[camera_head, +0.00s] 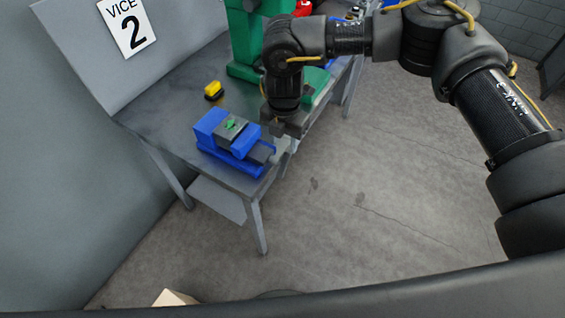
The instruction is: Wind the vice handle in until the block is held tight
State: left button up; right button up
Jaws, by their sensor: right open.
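The blue vice (210,128) sits at the near end of the grey bench. A dark grey block (238,134) with a green mark on top sits in the vice, between its blue jaws. I cannot tell how tightly the jaws meet it. My right gripper (284,146) points down at the vice's right end, where the handle would be. It is open, and its fingers are small and partly merge with grey parts there. The handle is not clearly distinguishable. My left gripper is not in view.
A sign reading "VICE 2" (127,26) is on the panel behind the bench (165,115). A yellow and black object (213,90) lies behind the vice. A green machine (243,45) stands further along. The floor on the right is clear.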

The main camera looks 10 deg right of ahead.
aim_at(283, 162)
notch_tip(283, 162, down, 10)
jog(key=p, duration=0.3)
jog(key=shift+a+r+p, duration=0.1)
jog(key=shift+r+p, duration=0.05)
jog(key=shift+p, duration=0.25)
jog(key=shift+f, duration=0.55)
grip_shut()
